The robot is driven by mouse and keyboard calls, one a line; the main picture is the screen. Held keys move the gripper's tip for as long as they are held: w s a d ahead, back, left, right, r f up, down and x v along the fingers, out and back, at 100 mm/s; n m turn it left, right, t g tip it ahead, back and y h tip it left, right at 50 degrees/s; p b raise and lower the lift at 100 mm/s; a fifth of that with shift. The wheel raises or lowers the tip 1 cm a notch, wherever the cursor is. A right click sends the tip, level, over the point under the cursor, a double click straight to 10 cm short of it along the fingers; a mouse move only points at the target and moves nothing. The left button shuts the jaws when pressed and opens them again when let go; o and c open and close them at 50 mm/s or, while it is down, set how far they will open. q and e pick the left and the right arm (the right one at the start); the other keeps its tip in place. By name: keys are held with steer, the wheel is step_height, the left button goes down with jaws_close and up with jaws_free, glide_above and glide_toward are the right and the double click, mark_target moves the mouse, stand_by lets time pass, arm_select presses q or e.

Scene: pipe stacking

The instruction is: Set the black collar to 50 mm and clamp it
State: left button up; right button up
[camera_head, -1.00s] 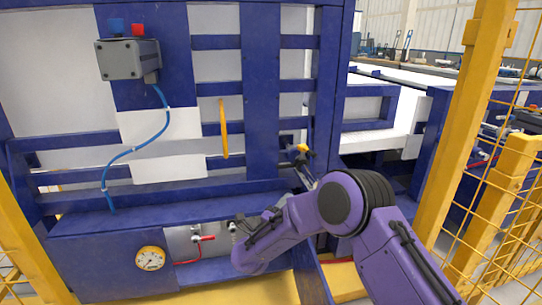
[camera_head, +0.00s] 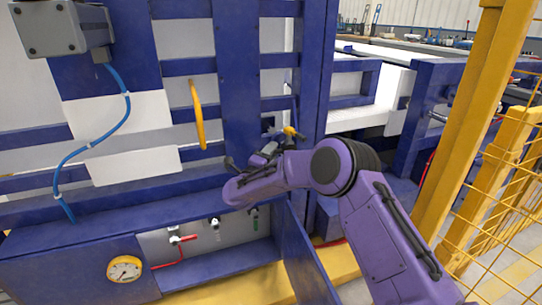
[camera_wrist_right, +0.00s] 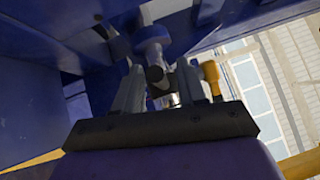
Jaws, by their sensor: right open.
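My right gripper (camera_head: 268,150) is raised in front of the blue frame, just below and left of a small yellow lever (camera_head: 291,132). In the right wrist view the two grey fingers of this gripper (camera_wrist_right: 160,85) stand apart. A dark, round-ended part (camera_wrist_right: 155,75) shows between the fingers, below a blue-grey rounded piece; I cannot tell whether it is the black collar. A yellow-orange part (camera_wrist_right: 212,76), perhaps the same lever, is just right of the fingers. I cannot make out a scale or contact with the fingers. My left gripper is not in view.
A blue box with a pressure gauge (camera_head: 124,269) and a red-handled valve (camera_head: 180,238) is below my arm. A yellow handle (camera_head: 198,115) hangs on the frame to the left. A yellow post (camera_head: 478,120) and mesh fence stand at the right.

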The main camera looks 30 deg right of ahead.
steer(key=shift+w+d, duration=0.2)
steer(key=shift+d, duration=0.1)
steer(key=shift+c, duration=0.3)
jaws_close()
steer(key=shift+w+r, duration=0.1)
steer(key=shift+r, duration=0.05)
steer(key=shift+w, duration=0.2)
steer(key=shift+o, duration=0.3)
jaws_free()
